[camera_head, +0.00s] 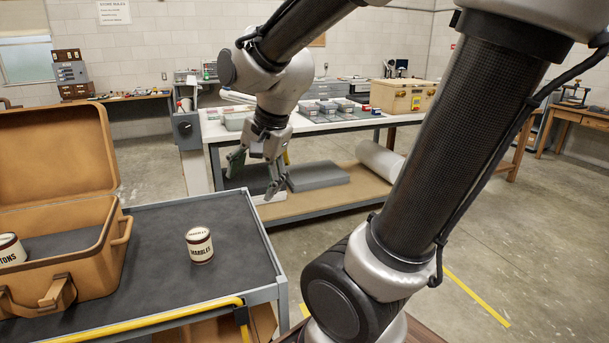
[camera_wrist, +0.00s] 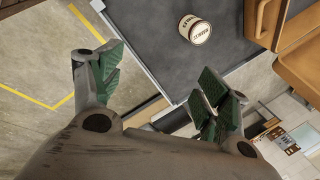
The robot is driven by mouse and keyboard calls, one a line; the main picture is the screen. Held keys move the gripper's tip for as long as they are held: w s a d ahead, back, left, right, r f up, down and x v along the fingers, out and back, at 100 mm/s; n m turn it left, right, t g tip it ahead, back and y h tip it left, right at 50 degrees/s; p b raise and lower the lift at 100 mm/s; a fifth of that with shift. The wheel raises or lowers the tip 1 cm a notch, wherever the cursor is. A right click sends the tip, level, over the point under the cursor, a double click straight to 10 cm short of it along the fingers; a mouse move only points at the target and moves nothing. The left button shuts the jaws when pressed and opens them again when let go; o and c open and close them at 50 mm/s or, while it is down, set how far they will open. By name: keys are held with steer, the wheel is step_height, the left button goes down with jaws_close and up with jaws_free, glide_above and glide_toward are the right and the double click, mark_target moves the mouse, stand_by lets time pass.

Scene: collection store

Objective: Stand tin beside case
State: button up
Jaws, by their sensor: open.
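A cream tin with dark bands, lettered "MARBLES" (camera_head: 199,245), stands upright on the dark trolley top, to the right of the case and apart from it. It also shows in the wrist view (camera_wrist: 195,29). The tan case (camera_head: 92,258) is open with its lid up; its edge shows in the wrist view (camera_wrist: 262,22). A second cream tin, its label ending in "TONS" (camera_head: 11,251), is inside the case, cut off by the picture's left edge. My gripper (camera_head: 256,175) is open and empty, beyond the trolley's far right corner. Its green-padded fingers are spread in the wrist view (camera_wrist: 160,82).
The trolley (camera_head: 225,225) has a grey rim and a yellow handle (camera_head: 150,323) in front. Its top is clear around the marbles tin. Behind my gripper is a workbench (camera_head: 325,125) with small trays, a wooden box (camera_head: 402,97) and a lower shelf holding a grey slab (camera_head: 318,176).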

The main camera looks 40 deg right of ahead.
steer(key=s+d+r+n, duration=0.1)
steer(key=s+d+n, duration=0.1)
steer(key=s+n, duration=0.3)
steer(key=s+d+r+n+h, duration=0.1)
steer(key=s+d+r+n, duration=0.1)
steer(key=s+n, duration=0.4)
steer(key=shift+d+n, duration=0.5)
steer(key=shift+n, duration=0.3)
